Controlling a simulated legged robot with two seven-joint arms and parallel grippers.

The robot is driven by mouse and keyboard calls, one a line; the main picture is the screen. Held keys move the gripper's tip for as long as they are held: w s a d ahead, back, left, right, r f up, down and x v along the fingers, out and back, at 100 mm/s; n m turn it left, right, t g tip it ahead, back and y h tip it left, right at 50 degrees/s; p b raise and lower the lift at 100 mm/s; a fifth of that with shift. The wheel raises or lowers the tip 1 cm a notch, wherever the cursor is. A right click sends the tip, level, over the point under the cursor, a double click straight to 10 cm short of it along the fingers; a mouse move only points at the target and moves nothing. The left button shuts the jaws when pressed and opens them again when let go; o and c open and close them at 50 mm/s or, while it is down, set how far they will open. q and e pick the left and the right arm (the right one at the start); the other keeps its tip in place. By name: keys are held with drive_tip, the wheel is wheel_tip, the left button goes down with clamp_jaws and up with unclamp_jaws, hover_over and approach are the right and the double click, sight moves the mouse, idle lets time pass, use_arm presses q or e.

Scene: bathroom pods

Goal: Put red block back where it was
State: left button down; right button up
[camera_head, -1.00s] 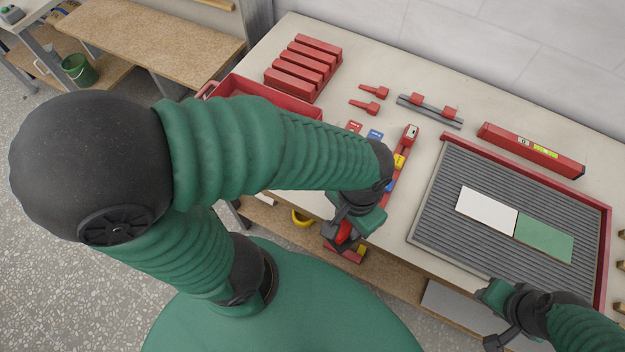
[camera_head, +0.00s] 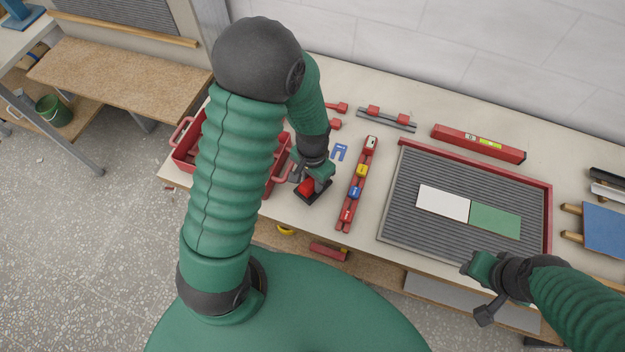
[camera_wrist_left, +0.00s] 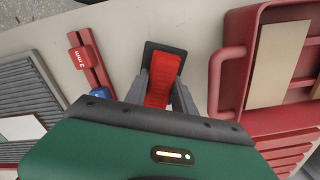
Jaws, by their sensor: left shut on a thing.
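The red block (camera_wrist_left: 160,92) is between the two grey fingers of my left gripper (camera_wrist_left: 165,85) in the left wrist view. The gripper is shut on it. The block's far end overlaps a small dark square pad (camera_wrist_left: 181,53) on the table; I cannot tell whether it touches the pad. In the head view the red block (camera_head: 306,187) shows under my left gripper (camera_head: 308,180), over the dark pad (camera_head: 319,194) near the table's front edge. My right gripper (camera_head: 484,288) is by the front edge below the ribbed tray, with its jaw opening unclear.
A red tote (camera_head: 185,146) stands left of the pad, partly behind my left arm. A red rail with coloured blocks (camera_head: 357,183) lies just right of the pad. The ribbed tray (camera_head: 395,190) with white and green plates is further right. A red level (camera_head: 478,143) lies behind it.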

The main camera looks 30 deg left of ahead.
use_arm(q)
drive_tip(key=shift+d+f, duration=0.2)
drive_tip(key=shift+f, duration=0.5)
drive_tip(key=shift+a, duration=0.1)
drive_tip(key=shift+a+f, duration=0.1)
drive_tip(key=shift+f, duration=0.1)
drive_tip(key=c, duration=1.1)
unclamp_jaws()
drive_tip(key=shift+a, duration=0.1)
drive_tip(key=shift+o, duration=0.2)
drive_tip(key=shift+r, duration=0.1)
